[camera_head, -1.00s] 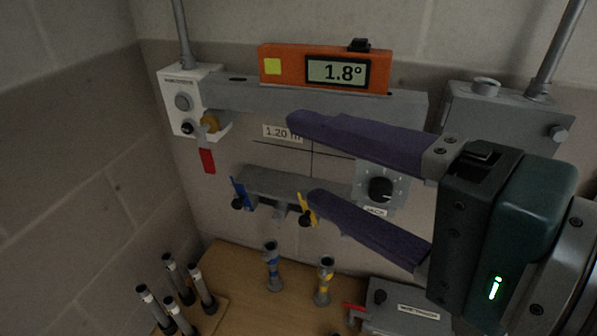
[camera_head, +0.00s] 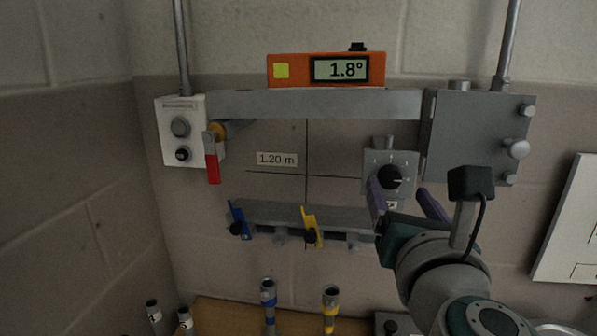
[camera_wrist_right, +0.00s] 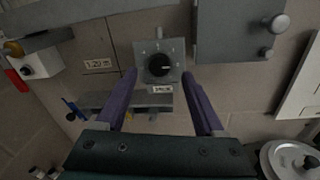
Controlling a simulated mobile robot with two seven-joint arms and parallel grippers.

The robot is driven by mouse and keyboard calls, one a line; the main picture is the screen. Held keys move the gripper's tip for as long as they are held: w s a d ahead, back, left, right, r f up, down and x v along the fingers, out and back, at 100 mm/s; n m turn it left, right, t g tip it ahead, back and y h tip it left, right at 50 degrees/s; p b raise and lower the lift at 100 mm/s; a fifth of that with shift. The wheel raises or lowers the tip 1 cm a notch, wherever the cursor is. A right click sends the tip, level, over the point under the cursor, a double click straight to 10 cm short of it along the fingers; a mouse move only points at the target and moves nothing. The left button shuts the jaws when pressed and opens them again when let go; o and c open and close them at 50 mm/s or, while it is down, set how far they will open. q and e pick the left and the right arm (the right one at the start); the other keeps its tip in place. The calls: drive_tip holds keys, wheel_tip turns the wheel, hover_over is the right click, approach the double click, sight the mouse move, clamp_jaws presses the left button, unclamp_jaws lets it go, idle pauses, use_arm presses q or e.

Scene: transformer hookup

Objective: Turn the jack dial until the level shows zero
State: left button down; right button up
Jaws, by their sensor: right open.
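The jack dial (camera_head: 389,177) is a black round knob on a grey square plate on the wall, below the right end of a grey beam (camera_head: 310,104). It also shows in the right wrist view (camera_wrist_right: 159,66), ahead of the fingers. The orange digital level (camera_head: 290,71) rests on the beam and reads 1.8°. My right gripper (camera_head: 402,192) is open, its purple fingers pointing at the wall just below and around the dial plate. In the right wrist view the fingers stand either side of the plate, with the knob apart from both. My left gripper is out of view.
A grey box (camera_head: 475,138) with side knobs is right of the dial. A white box (camera_head: 187,133) with a red-handled lever (camera_head: 212,168) is at left. A lower grey shelf (camera_head: 275,215) carries blue and yellow clips. Upright banded posts (camera_head: 330,308) stand on the wooden table.

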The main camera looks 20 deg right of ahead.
sight(392, 179)
drive_tip(key=shift+x, duration=1.9)
clamp_jaws()
